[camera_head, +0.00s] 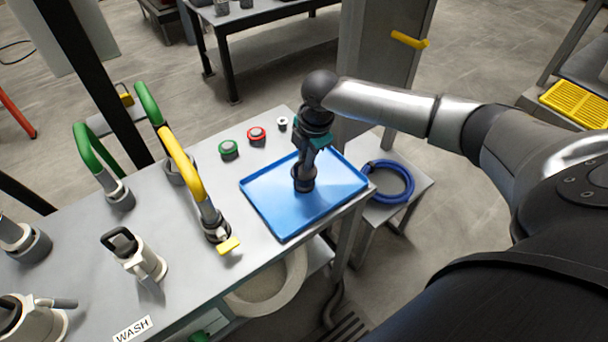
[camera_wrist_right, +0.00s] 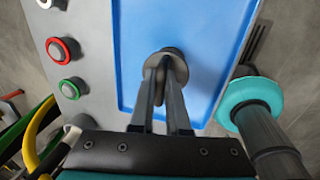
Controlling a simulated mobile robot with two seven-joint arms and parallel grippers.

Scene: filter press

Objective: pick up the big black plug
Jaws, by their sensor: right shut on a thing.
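The big black plug (camera_head: 304,178) is a dark round piece at the blue tray (camera_head: 278,226), seen below my right gripper (camera_head: 305,166). In the right wrist view the plug (camera_wrist_right: 178,62) shows as a dark grey disc between and beyond the two fingertips (camera_wrist_right: 163,78). The right gripper points down and is shut on the plug. The fingers hide part of it. I cannot tell whether the plug touches the tray floor. My left gripper is in neither view.
On the grey bench stand a yellow-handled pipe (camera_head: 183,165), green-handled pipes (camera_head: 90,150), a white jug (camera_head: 140,258), a green button (camera_head: 229,149) and a red button (camera_head: 257,136). A blue hose coil (camera_head: 408,190) lies right of the tray. The rest of the tray is bare.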

